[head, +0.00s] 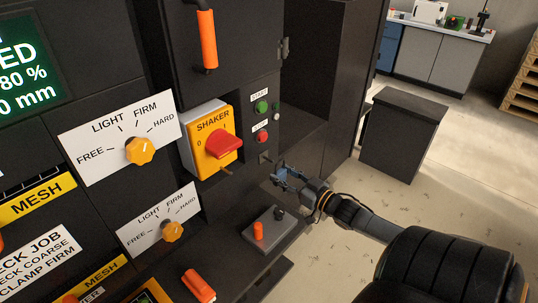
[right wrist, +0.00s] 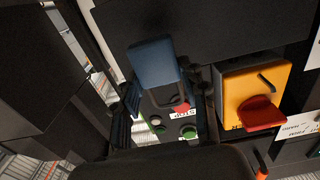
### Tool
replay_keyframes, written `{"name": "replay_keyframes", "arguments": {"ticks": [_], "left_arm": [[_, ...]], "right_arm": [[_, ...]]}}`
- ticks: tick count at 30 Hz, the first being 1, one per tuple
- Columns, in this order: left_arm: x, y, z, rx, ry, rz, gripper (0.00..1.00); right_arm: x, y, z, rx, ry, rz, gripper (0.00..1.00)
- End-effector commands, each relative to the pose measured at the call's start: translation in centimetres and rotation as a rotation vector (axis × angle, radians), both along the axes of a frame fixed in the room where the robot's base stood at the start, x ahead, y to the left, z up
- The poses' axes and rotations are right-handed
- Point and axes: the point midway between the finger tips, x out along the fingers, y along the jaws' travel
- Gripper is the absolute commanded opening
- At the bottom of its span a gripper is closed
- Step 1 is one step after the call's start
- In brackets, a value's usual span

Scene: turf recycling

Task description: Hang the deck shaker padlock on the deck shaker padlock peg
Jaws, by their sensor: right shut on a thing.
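A blue padlock (right wrist: 153,62) shows in the right wrist view as a blue block at my right gripper (right wrist: 168,100). The right gripper is shut on it, and a thin grey part beside the block may be its shackle. In the head view the right gripper (head: 284,178) is in front of the black panel, right of and below the yellow shaker switch box (head: 209,143). The padlock is hard to tell from the fingers there. A small peg-like stub (head: 265,157) sticks out of the panel just above and left of the gripper. My left gripper is not in view.
The shaker box has a red handle (head: 224,143); it also shows in the right wrist view (right wrist: 240,90). Green and red buttons (head: 262,107) are above the gripper. A grey control box (head: 272,240) with an orange knob is below. Open floor lies to the right.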

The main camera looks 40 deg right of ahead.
Motion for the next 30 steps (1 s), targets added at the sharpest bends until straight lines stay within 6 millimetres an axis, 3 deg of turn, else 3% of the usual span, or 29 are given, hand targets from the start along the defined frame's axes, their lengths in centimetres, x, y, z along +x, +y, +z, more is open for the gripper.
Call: {"name": "replay_keyframes", "arguments": {"ticks": [30], "left_arm": [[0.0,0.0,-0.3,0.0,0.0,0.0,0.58]], "right_arm": [[1.5,0.1,0.1,-0.001,-0.002,0.0,0.08]]}}
